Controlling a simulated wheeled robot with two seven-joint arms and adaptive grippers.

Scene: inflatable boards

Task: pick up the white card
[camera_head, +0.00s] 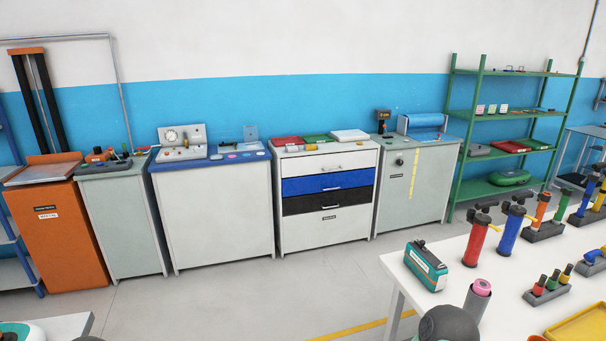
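I cannot make out for sure which thing is the white card. A flat white stack or slab (350,135) lies on top of the drawer cabinet, right of a green one and a red one. Several small pale cards or boxes (491,109) stand on a middle shelf of the green rack; they are too small to tell apart.
Cabinets line the wall, with a drawer cabinet (327,232) in the middle. Grey floor (235,305) between is clear.

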